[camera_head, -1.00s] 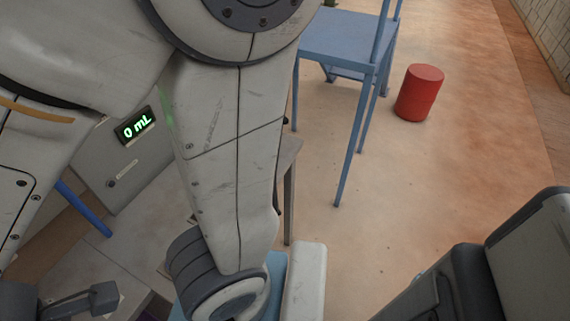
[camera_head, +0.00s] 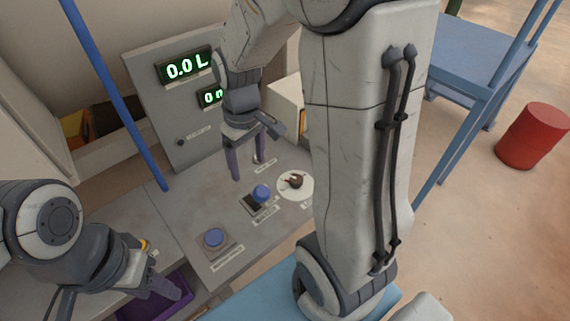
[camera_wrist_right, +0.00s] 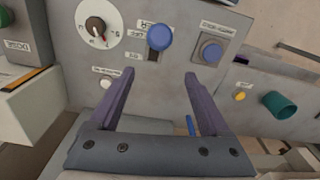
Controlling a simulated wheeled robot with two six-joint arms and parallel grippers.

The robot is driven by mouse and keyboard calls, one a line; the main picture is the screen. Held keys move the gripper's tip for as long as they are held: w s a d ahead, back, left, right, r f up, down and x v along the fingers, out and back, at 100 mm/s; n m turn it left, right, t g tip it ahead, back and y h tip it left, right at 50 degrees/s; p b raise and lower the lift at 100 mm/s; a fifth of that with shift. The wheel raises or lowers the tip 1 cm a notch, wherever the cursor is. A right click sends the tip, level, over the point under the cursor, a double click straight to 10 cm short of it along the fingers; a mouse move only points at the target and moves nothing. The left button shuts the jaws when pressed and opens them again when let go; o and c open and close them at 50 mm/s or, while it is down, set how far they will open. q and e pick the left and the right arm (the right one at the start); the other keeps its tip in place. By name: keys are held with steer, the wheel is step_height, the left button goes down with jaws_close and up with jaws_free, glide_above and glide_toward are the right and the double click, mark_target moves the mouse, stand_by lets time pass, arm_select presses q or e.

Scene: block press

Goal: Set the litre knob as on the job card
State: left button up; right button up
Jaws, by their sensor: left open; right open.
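A dark round knob on a white dial (camera_head: 295,186) sits on the sloped panel; it also shows in the right wrist view (camera_wrist_right: 96,27), with a small red mark, its label too small to read. The upper display (camera_head: 186,66) reads 0.0 L. A lower display (camera_head: 209,97) is partly hidden by my right arm. My right gripper (camera_head: 247,168) is open and empty over the panel, left of the dial; its purple fingers (camera_wrist_right: 159,75) are apart, clear of the knob. My left gripper (camera_head: 160,268) is open at the lower left. I see no job card.
On the panel are a blue-topped control (camera_head: 261,193) beside the dial and a blue button (camera_head: 214,238). A purple tray (camera_head: 135,311) lies under my left gripper. A red drum (camera_head: 532,135) stands on the floor.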

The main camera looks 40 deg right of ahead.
mark_target(296, 178)
steer(key=d+f+m+b, duration=0.1)
steer(key=d+f, duration=0.2)
steer(key=d, duration=0.4)
steer(key=d+f+m+b, duration=0.1)
steer(key=d+f, duration=0.2)
steer(key=d, duration=0.5)
steer(key=f, duration=0.6)
steer(key=f+p, duration=0.1)
steer(key=f, duration=0.3)
steer(key=shift+w+a+f, duration=0.1)
steer(key=shift+w+a, duration=0.05)
steer(key=shift+w, duration=0.1)
steer(key=shift+m, duration=0.3)
jaws_close()
